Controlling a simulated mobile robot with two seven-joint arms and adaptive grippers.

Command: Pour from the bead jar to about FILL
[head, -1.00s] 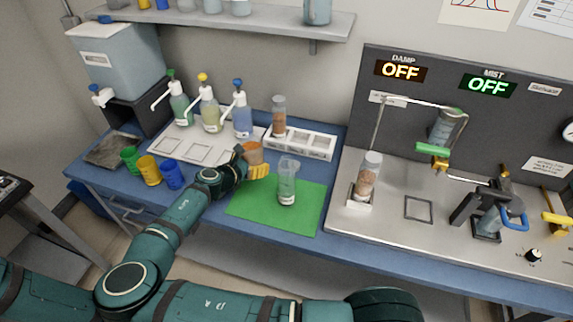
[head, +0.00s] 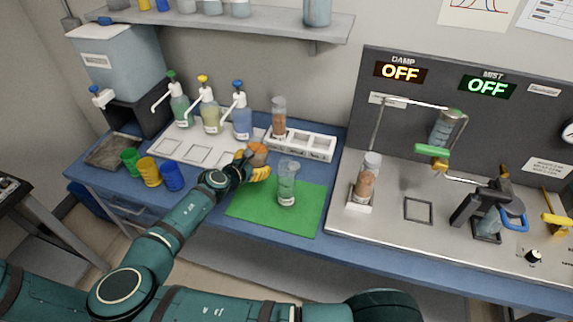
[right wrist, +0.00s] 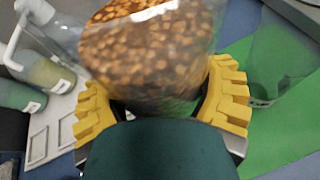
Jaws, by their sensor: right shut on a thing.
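My right gripper (head: 254,168) is over the blue bench at the left edge of the green mat. Its yellow fingers are shut on the bead jar (head: 258,152), a clear jar with orange-brown beads. In the right wrist view the jar (right wrist: 150,50) fills the top middle between the fingers (right wrist: 162,104); its rim is out of that view. A clear beaker (head: 287,185) stands upright on the green mat (head: 250,208), just right of the gripper and apart from it. It also shows in the right wrist view (right wrist: 275,68). A FILL mark is too small to read. My left gripper is not in view.
A white rack (head: 312,147) with another brown-filled jar (head: 279,118) stands behind the mat. Pump bottles (head: 242,122) stand behind the gripper. Green, yellow and blue cups (head: 172,176) are at left. Another bead jar (head: 367,180) stands on the steel panel at right.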

